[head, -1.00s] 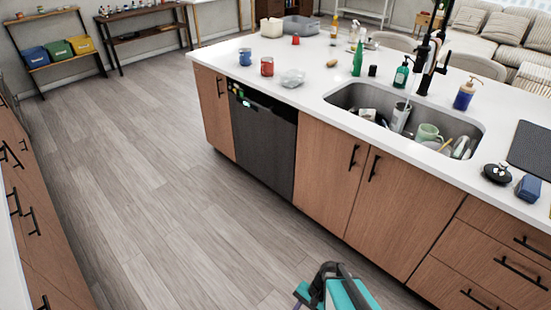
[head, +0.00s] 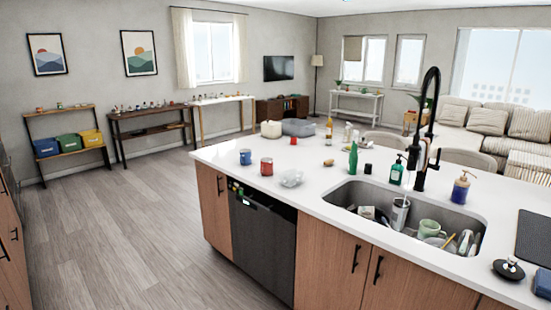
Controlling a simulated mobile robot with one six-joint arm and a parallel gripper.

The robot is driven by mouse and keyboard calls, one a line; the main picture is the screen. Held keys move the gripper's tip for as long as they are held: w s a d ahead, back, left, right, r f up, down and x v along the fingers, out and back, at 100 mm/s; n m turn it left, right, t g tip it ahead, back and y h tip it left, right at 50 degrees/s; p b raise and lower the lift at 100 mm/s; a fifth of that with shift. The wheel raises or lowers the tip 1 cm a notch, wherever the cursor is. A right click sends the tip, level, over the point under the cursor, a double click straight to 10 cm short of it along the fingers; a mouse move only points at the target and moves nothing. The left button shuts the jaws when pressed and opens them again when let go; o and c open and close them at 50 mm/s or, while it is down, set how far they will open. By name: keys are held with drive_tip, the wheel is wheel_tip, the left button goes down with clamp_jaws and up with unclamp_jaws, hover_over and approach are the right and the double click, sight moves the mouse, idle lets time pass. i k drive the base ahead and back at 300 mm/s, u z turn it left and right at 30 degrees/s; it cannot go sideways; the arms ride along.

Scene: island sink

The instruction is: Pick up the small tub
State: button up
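I cannot tell for certain which thing is the small tub. A small clear, crumpled-looking container (head: 291,178) sits on the white island counter, near its front edge and right of a red mug (head: 266,166). Farther back on the counter stand a cream-coloured tub (head: 271,130) and a wider grey bin (head: 298,127). All of these stand free on the counter. My gripper is not in view.
A blue mug (head: 245,157) stands left of the red one. A green bottle (head: 353,160) stands behind the sink (head: 330,196), which holds a cup and dishes. A tall black faucet (head: 430,110) rises behind it. The wooden floor (head: 130,235) at left is clear.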

sight(290, 178)
drive_tip(key=z, duration=0.2)
drive_tip(key=i, duration=1.5)
drive_tip(key=z, duration=0.55)
drive_tip(key=k, duration=0.2)
drive_tip(key=u, duration=2.75)
